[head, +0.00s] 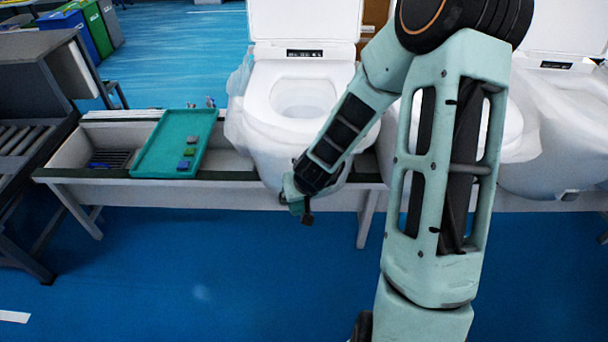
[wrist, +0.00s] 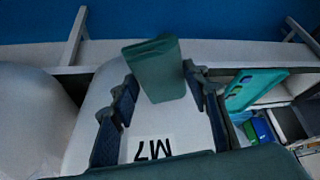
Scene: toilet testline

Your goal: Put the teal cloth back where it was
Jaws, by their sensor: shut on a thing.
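The teal cloth (wrist: 156,72) shows in the wrist view as a dark green folded block between the fingers of my gripper (wrist: 160,80). My gripper is shut on it. The cloth is too small there to make out clearly. A teal tray (head: 150,155) lies on the conveyor line left of my gripper, with several small green and blue blocks on it. The tray also shows at the right of the wrist view (wrist: 236,101).
The white toilet (head: 262,110) stands right of the tray with its lid up; another toilet (head: 570,130) stands farther right. A dark roller bench (head: 25,140) is at far left. The front floor is clear.

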